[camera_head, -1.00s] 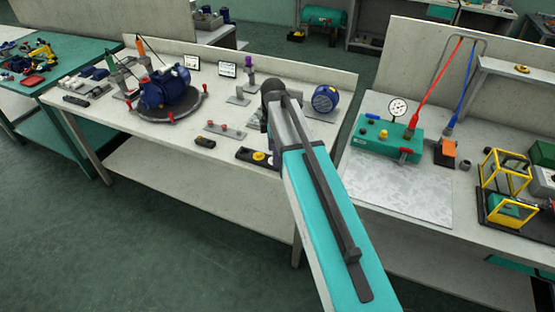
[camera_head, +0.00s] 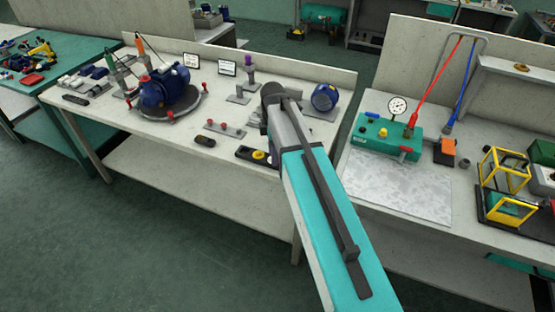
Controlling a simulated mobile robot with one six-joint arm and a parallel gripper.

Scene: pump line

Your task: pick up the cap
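I cannot make out with certainty which thing is the cap. A small yellow round piece (camera_head: 258,155) sits in a black tray (camera_head: 244,152) at the front of the middle bench, just left of my arm. My gripper does not show; my own arm runs up from the bottom and its dark far joint hides what lies beyond it. A blue pump (camera_head: 166,88) stands on a dark round turntable (camera_head: 189,108) at the left. A blue round motor-like part (camera_head: 325,97) stands right of my arm.
Red-knobbed parts (camera_head: 224,129) lie on the middle bench (camera_head: 150,137). On the right bench are a teal gauge box (camera_head: 378,138), red and blue hoses, an orange block (camera_head: 445,149) and yellow frames (camera_head: 504,168). A speckled mat (camera_head: 398,190) lies bare. The bench's front left is clear.

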